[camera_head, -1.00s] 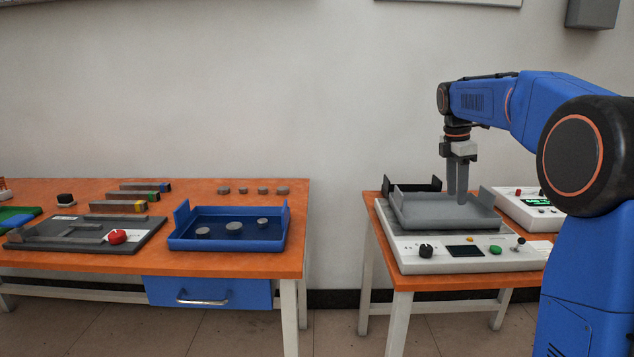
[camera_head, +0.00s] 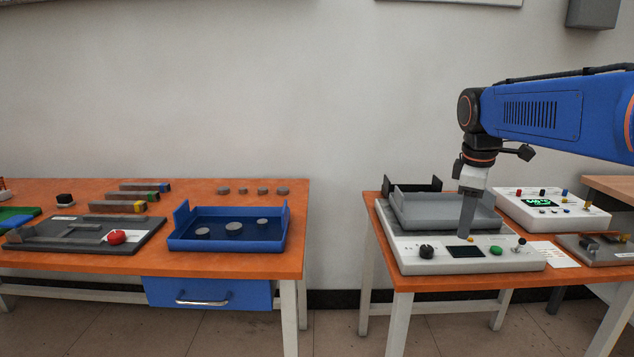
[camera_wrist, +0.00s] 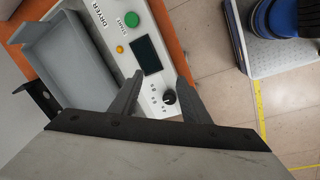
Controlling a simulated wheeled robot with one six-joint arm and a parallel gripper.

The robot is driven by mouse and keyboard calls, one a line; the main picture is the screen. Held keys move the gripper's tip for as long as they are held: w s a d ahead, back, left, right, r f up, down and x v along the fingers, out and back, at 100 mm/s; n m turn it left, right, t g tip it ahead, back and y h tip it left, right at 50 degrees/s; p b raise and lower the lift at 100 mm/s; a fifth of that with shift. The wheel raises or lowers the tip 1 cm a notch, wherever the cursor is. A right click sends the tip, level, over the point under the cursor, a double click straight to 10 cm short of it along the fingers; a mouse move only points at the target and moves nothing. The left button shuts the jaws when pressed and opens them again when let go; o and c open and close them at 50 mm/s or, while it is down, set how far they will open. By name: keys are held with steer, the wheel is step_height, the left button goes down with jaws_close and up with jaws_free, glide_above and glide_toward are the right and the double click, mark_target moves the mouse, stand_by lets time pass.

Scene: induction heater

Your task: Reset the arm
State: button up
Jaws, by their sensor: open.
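My gripper (camera_head: 464,234) hangs from the blue arm at the right, with its fingers pointing down over the front part of the white dryer unit (camera_head: 415,264). In the head view the fingers overlap each other, and their tips appear close to the yellow button. In the wrist view my gripper (camera_wrist: 159,76) shows two fingers apart with nothing between them. The dryer's screen, green START button (camera_wrist: 132,19) and black knob (camera_wrist: 169,97) show beyond the fingers. A grey tray (camera_head: 445,213) sits on top of the dryer; it is empty in the visible part.
A white control box (camera_head: 508,204) with a green display stands behind the dryer, right of it. The left table holds a blue tray (camera_head: 181,241) with grey discs, several bars and a red-knobbed fixture (camera_head: 80,236). A floor gap separates the tables.

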steer(key=s+a+f+m+t, duration=0.1)
steer(key=s+f+m, duration=0.2)
steer(key=s+f, duration=0.2)
steer(key=s+a+f+m+t, duration=0.1)
steer(key=s+f+m, duration=0.3)
steer(key=s, duration=0.8)
steer(key=s+a+f+m+t+y, duration=0.1)
steer(key=s+a+f+m, duration=0.2)
steer(key=s+f, duration=0.3)
steer(key=s+m, duration=0.1)
steer(key=s, duration=0.1)
steer(key=shift+s+f, duration=0.3)
steer(key=shift+a, duration=0.1)
